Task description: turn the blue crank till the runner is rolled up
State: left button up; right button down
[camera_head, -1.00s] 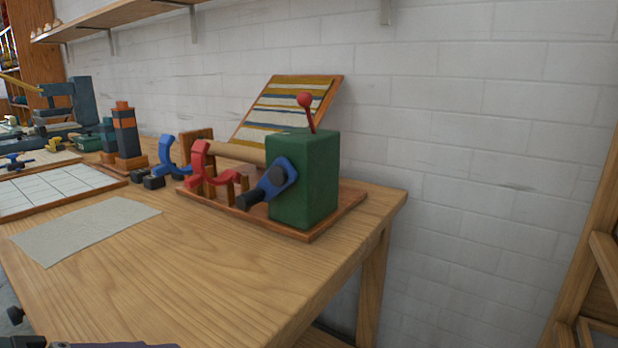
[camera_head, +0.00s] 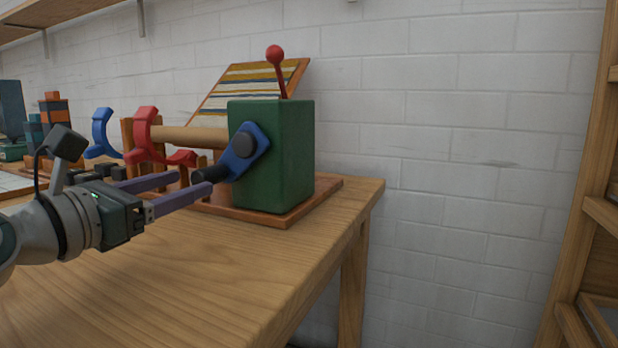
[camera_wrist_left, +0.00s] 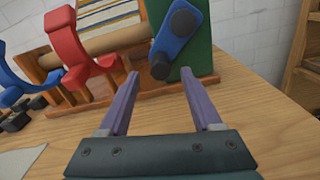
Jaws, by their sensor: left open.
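The blue crank (camera_head: 246,152) is mounted on the side of a green box (camera_head: 294,165). Its dark knob (camera_head: 211,174) points down and to the left. The striped runner (camera_head: 254,86) lies on a sloping board behind the box, and a bare wooden roller (camera_head: 190,137) runs left from the box. My left gripper (camera_head: 194,188) is open, its purple fingers reaching toward the knob. In the left wrist view the crank (camera_wrist_left: 180,32) and its knob (camera_wrist_left: 160,67) show just beyond the fingertips, roughly between them. I see no contact. My right gripper is not in view.
A red-balled lever (camera_head: 276,56) rises from behind the box top. A red hook-shaped part (camera_head: 146,135) and a blue one (camera_head: 102,134) stand left of the crank. The wooden table (camera_head: 230,270) is clear in front. A white brick wall is behind.

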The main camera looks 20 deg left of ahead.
aim_at(197, 180)
pick_arm(q)
jog(key=w, duration=0.2)
jog(key=w+b, duration=0.1)
jog(key=w, duration=0.3)
jog(key=shift+d, duration=0.25)
grip_shut()
dwell(1.2)
